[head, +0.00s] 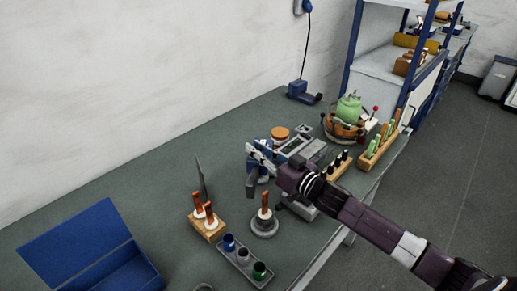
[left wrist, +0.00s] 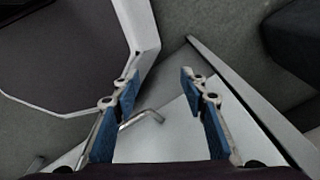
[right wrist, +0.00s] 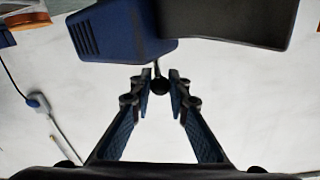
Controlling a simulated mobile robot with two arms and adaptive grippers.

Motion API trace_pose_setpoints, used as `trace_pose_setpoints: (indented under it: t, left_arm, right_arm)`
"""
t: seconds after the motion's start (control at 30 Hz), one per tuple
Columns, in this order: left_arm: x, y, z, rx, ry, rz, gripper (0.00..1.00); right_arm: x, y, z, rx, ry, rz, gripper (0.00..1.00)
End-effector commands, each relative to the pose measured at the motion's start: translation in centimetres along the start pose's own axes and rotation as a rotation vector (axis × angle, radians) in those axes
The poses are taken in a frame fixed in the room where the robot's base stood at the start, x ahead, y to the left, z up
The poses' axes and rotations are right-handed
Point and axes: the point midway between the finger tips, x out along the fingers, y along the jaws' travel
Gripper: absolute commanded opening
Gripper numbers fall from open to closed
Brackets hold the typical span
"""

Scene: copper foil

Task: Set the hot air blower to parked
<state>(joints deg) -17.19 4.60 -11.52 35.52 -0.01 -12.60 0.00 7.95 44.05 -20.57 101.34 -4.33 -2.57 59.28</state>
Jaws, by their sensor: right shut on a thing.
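The hot air blower (head: 263,172), with a blue vented body and a dark boxy nozzle, stands mid-bench in the head view. In the right wrist view its blue body (right wrist: 115,32) and dark nozzle (right wrist: 230,20) fill the top. My right gripper (right wrist: 159,80) is shut on this knob, one finger on each side. In the head view my right gripper (head: 255,152) is at the blower and partly hides it. My left gripper (left wrist: 160,84) is open and empty, away from the blower.
A wooden block with orange-handled tools (head: 207,227), a tray of coloured cups (head: 242,258) and a blue box (head: 85,250) are at the near side. The bench between the blue box and wall is clear.

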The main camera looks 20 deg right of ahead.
Motion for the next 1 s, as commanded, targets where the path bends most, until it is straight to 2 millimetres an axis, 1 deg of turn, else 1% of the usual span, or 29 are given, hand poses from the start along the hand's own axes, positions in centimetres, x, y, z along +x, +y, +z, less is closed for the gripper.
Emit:
trace_pose_setpoints:
  t: [0.07, 0.1, 0.23, 0.53, 0.63, 0.77, 1.0]
  left_arm:
    - [0.0, 0.0, 0.1, 0.0, -0.001, 0.0, 0.4]
    - [0.0, 0.0, 0.1, 0.0, -0.001, 0.0, 0.4]
    - [0.0, 0.0, 0.1, 0.0, -0.001, 0.0, 0.4]
    - [0.0, -0.1, 0.3, -0.002, -0.003, -0.001, 0.4]
    - [0.0, -0.1, 0.2, -0.002, -0.003, -0.001, 0.4]
    - [0.0, -0.1, 0.1, -0.002, -0.001, -0.001, 0.4]
    - [0.0, 0.0, 0.0, -0.001, 0.0, 0.0, 0.4]
  right_arm:
    - [0.0, 0.0, -0.1, -0.001, 0.002, -0.001, 0.0]
    - [0.0, 0.0, -0.2, -0.001, 0.002, -0.001, 0.19]
    - [0.0, 0.0, -0.1, -0.001, 0.002, -0.001, 0.33]
    - [-0.1, 0.0, -0.1, 0.0, 0.0, -0.001, 0.34]
    - [-0.5, 0.0, 0.0, 0.0, 0.0, -0.001, 0.34]
    - [-1.8, 0.1, 0.1, 0.0, -0.002, 0.0, 0.34]
    - [-5.5, 0.0, 0.2, 0.001, -0.003, -0.001, 0.34]
